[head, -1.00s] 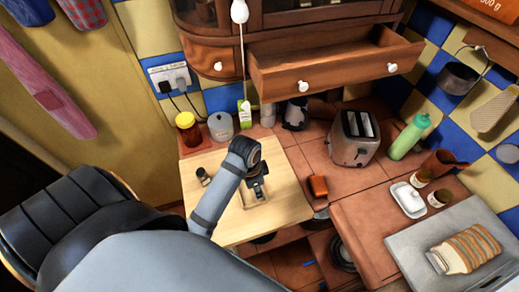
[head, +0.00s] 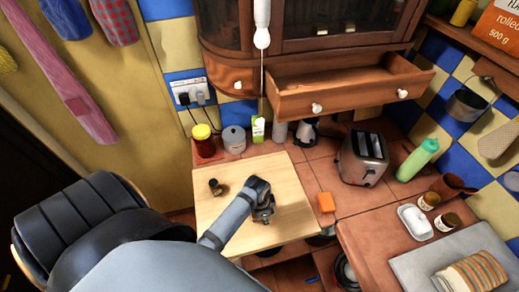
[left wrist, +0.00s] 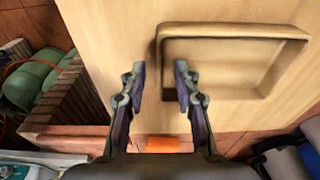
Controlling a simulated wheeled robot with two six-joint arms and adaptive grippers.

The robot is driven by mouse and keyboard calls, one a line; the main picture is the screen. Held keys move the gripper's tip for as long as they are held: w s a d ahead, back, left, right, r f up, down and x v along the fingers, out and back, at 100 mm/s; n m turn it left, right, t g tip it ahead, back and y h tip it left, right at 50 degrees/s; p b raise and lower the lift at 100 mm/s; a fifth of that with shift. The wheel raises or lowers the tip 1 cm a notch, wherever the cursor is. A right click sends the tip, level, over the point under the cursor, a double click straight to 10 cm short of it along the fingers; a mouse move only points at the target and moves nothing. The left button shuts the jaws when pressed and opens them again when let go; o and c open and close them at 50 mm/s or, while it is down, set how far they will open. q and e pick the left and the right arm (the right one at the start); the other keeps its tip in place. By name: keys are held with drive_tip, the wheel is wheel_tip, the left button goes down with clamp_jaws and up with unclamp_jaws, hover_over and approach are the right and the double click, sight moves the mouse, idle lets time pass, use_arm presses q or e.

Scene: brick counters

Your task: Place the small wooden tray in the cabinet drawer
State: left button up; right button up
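The small wooden tray (left wrist: 232,36) is a shallow, pale, rimmed tray. In the left wrist view it lies on a light wooden board (left wrist: 110,25). My left gripper (left wrist: 159,73) is open, with its two fingers apart on either side of the tray's left wall in that view. I cannot tell how high it is above the wall. In the head view the left gripper (head: 263,216) is over the board and largely hides the tray. The cabinet drawer (head: 350,95), brown with two white knobs, is pulled open above the counter. My right gripper is not in view.
A toaster (head: 363,158) and green bottle (head: 417,160) stand below and right of the drawer.

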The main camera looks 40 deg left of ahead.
use_arm(q)
drive_tip(key=shift+f, duration=0.25)
idle(0.4)
clamp_jaws()
